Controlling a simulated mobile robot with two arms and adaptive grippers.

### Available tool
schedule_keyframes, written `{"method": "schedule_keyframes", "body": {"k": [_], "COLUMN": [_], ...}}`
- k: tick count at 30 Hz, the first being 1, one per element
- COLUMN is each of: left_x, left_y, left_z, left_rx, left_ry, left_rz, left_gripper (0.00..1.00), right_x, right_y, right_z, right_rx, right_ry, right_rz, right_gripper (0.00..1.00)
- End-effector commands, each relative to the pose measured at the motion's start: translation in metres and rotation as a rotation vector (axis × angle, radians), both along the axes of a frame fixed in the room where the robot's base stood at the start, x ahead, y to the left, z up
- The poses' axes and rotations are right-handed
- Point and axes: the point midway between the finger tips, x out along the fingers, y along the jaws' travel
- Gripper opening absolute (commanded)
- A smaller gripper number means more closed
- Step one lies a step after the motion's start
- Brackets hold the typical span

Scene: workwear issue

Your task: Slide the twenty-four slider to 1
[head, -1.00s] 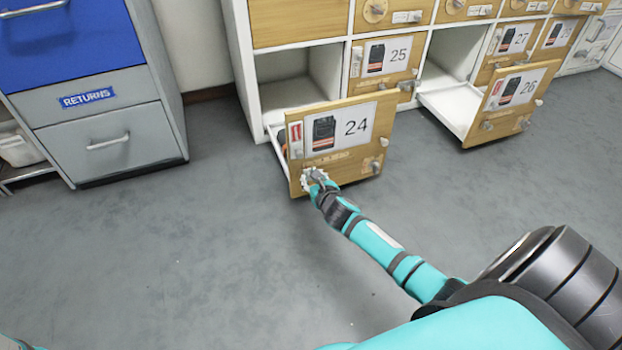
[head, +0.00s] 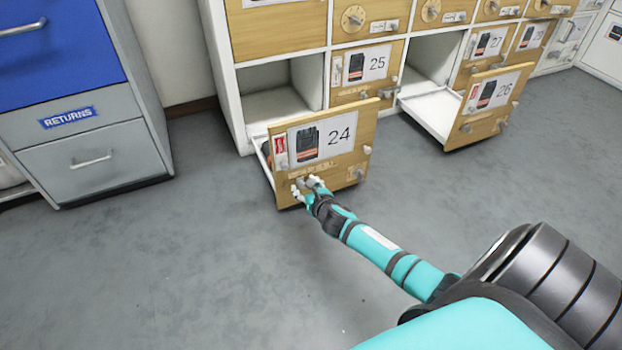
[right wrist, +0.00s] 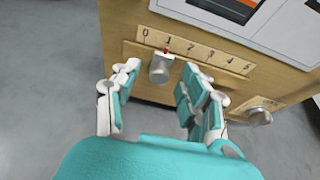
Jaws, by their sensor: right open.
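The twenty-four drawer (head: 360,136) stands pulled out, its wooden front labelled 24. Its slider (right wrist: 158,70) is a grey knob in a slot below a scale (right wrist: 198,52) numbered 0 to 5. The knob's red pointer is at the 1 mark. My right gripper (right wrist: 157,80) is open, one finger on each side of the knob, with visible gaps. In the head view my right gripper (head: 309,184) is at the lower left of the drawer front and hides most of the slider. My left gripper is not in view.
The twenty-six drawer (head: 490,108) also stands pulled out, to the right. The twenty-five drawer (head: 362,70) is shut behind. A grey and blue returns cabinet (head: 90,140) stands at left. The grey floor (head: 180,270) in front is clear.

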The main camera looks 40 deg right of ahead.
Motion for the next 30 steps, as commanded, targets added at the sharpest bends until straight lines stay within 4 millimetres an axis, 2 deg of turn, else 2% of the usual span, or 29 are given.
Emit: {"method": "schedule_keyframes", "body": {"k": [5, 13, 18, 23, 30], "left_x": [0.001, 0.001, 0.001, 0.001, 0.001], "left_y": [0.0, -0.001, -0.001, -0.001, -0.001], "left_z": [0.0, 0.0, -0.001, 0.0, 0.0], "left_rx": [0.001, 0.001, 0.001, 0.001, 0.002], "left_ry": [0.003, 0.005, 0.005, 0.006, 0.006], "left_rz": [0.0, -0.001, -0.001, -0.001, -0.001], "left_gripper": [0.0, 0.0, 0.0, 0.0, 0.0], "right_x": [-0.022, -0.072, -0.094, -0.104, -0.105], "right_y": [0.005, 0.017, 0.022, 0.025, 0.025], "right_z": [0.008, 0.029, 0.039, 0.043, 0.044], "right_rx": [-0.002, -0.002, -0.001, -0.001, 0.0], "right_ry": [0.003, 0.003, 0.002, 0.001, 0.001], "right_rz": [0.003, 0.003, 0.002, 0.0, 0.0], "right_gripper": [0.44, 0.44, 0.44, 0.44, 0.44]}}
